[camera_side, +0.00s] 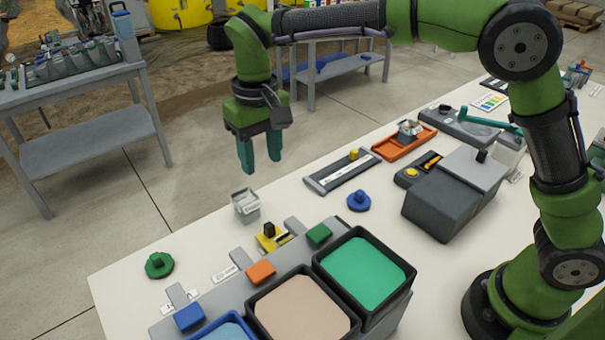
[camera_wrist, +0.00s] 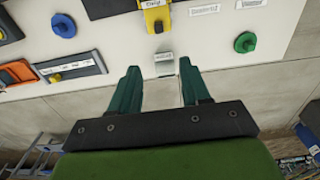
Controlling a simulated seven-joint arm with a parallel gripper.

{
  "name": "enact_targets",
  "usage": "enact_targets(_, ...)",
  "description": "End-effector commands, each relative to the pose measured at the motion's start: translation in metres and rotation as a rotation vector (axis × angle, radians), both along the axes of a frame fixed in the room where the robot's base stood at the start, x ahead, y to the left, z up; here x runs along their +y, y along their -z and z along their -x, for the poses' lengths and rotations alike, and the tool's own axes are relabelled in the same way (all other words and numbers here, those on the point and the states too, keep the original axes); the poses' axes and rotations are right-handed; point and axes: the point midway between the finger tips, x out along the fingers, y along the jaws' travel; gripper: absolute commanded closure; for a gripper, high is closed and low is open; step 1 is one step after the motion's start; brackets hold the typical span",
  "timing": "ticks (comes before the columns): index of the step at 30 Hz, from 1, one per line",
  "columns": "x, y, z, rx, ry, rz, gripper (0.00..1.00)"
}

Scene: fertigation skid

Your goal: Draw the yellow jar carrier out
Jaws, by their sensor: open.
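A yellow piece with a dark knob (camera_side: 270,238), which looks like the yellow jar carrier, sits at the front edge of the grey bin unit. In the wrist view the yellow carrier (camera_wrist: 156,16) is at the top, partly cut off by the frame edge. A small clear container with a label (camera_side: 245,206) stands on the white table just in front of it; it also shows in the wrist view (camera_wrist: 164,66). My gripper (camera_side: 260,163) is open and empty, pointing down above the table's edge area, apart from the carrier and the container.
Blue (camera_side: 189,317), orange (camera_side: 261,272) and green (camera_side: 319,234) blocks sit along the bin unit. A green knob (camera_side: 159,265) and a blue knob (camera_side: 359,200) stand on the table. A grey slide tray (camera_side: 343,171) and orange tray (camera_side: 405,142) lie farther back.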

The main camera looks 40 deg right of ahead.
Motion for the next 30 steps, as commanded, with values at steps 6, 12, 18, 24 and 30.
enact_targets(6,-0.002,0.019,0.005,0.022,0.01,0.005,0.53)
enact_targets(12,-0.002,0.061,0.005,0.024,0.009,0.005,0.53)
enact_targets(18,-0.002,0.105,0.005,0.023,0.008,0.005,0.53)
enact_targets(24,-0.002,0.143,0.005,0.021,0.009,0.003,0.53)
enact_targets(30,-0.002,0.164,0.004,0.019,0.009,0.003,0.53)
